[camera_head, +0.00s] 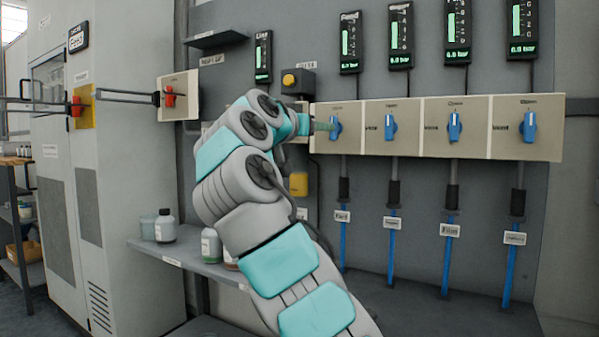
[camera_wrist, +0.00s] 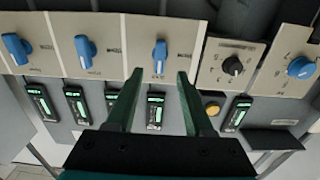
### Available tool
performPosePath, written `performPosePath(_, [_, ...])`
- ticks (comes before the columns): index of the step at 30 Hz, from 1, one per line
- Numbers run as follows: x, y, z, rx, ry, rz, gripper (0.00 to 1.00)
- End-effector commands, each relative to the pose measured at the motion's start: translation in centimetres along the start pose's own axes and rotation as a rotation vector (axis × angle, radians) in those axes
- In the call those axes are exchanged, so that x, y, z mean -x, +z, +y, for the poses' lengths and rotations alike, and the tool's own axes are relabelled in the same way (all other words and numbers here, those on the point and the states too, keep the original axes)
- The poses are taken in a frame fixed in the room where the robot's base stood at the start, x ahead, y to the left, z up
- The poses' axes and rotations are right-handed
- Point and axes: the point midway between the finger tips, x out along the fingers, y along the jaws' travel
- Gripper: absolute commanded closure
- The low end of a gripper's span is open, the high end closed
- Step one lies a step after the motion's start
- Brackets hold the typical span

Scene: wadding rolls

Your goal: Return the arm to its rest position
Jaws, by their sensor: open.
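My arm reaches up across the middle of the head view to the row of valve panels. My gripper (camera_head: 322,127) is at the leftmost blue knob (camera_head: 336,128) of that row, and my wrist hides part of the panel there. In the wrist view my gripper (camera_wrist: 159,74) is open, with its two green fingers apart and nothing held. A blue knob (camera_wrist: 160,52) lies just beyond the fingertips, in line with the gap between them. I cannot tell from these views how far it is from the fingers.
More blue knobs (camera_head: 454,127) line the panel to the right, with blue pipes (camera_head: 447,255) below and gauges (camera_head: 457,30) above. A shelf (camera_head: 212,270) with bottles (camera_head: 165,226) stands left of my arm. A red switch (camera_head: 169,98) and grey cabinet (camera_head: 110,190) are farther left.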

Motion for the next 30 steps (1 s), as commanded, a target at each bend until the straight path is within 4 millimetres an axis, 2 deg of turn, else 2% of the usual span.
performPosePath(6, [-0.6,0.5,0.4,0.054,0.027,-0.026,0.47])
performPosePath(11, [-1.9,2.1,1.9,0.168,0.084,-0.099,0.47])
performPosePath(17, [-3.4,5.0,5.7,0.298,0.147,-0.232,0.47])
performPosePath(20, [-3.9,7.1,8.1,0.352,0.17,-0.315,0.47])
performPosePath(26, [-3.4,11.8,13.6,0.426,0.192,-0.494,0.47])
performPosePath(30, [-2.2,16.0,17.4,0.462,0.183,-0.629,0.47])
